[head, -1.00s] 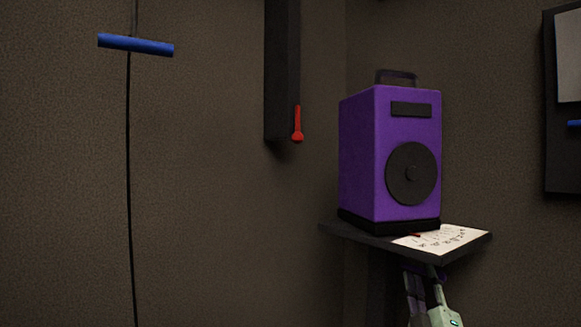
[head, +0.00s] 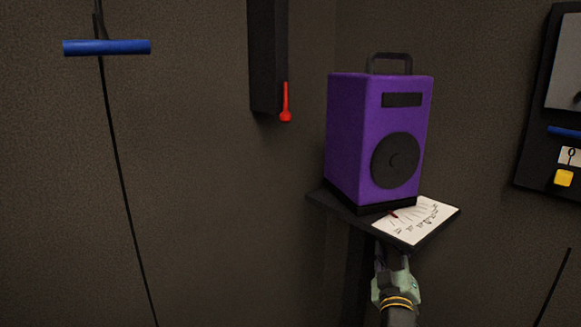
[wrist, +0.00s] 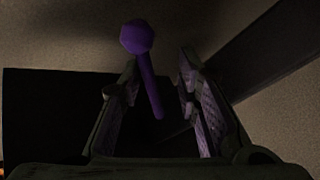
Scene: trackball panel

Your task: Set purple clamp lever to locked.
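The purple clamp lever shows in the wrist view, with its faceted round end (wrist: 137,38) at the top and a thin bar running down and slightly right. My gripper (wrist: 159,68) is open, with one finger on each side of the bar. The lever's round end lies nearer the left finger. I cannot tell whether either finger touches it. In the head view my wrist reaches up beneath a small dark shelf, and the lever cannot be made out clearly there.
A purple speaker (head: 345,135) and a printed sheet (head: 425,213) rest on the dark shelf (head: 437,232) above my arm. A red lever (head: 286,105) hangs on a dark post (head: 267,60). A blue bar (head: 107,47) is at left. A dark panel with a yellow block (head: 564,178) is at right.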

